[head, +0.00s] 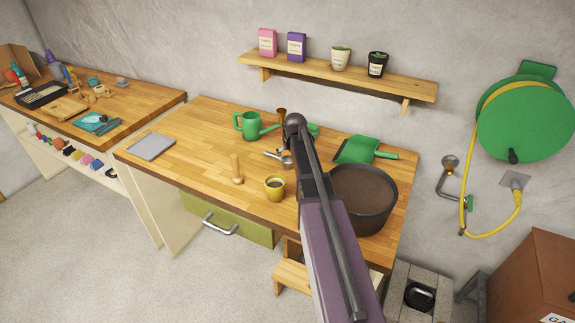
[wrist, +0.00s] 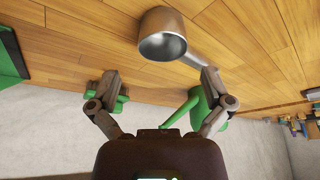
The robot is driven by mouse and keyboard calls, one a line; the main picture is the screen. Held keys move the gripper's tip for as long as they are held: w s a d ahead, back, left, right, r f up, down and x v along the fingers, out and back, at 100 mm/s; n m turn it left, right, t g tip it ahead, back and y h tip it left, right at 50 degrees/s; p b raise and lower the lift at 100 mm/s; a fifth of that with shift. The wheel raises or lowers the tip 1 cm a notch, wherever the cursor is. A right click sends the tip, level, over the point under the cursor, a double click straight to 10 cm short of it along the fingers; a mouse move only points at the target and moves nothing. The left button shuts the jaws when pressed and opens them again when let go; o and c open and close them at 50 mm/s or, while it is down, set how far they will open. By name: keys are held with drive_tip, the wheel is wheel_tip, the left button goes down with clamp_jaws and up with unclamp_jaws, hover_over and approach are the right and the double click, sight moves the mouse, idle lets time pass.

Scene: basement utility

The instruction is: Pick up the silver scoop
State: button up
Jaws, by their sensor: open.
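The silver scoop (wrist: 163,36) lies on the wooden workbench, its round cup open toward the wrist camera and its handle running to the right. In the head view the scoop (head: 286,160) shows just left of my arm, behind the yellow pot. My gripper (wrist: 160,76) is open and empty, with its two fingers spread wide. In the wrist view the cup lies above and between the fingertips, and the handle's end comes close to the right fingertip. I cannot tell whether they touch. In the head view my arm hides most of my gripper.
On the workbench (head: 190,142) stand a green watering can (head: 247,125), a wooden dibber (head: 237,170), a yellow pot (head: 274,187), a large dark pot (head: 365,212) and a green dustpan (head: 357,149). A grey slab (head: 151,146) lies left. A shelf (head: 330,78) hangs above.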

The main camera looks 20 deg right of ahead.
sight(287, 159)
drive_tip(key=shift+f, duration=0.15)
drive_tip(key=b+x, duration=0.3)
drive_tip(key=shift+a, duration=0.3)
drive_tip(key=shift+b+x, duration=1)
drive_tip(key=shift+x, duration=0.05)
drive_tip(key=c, duration=1.1)
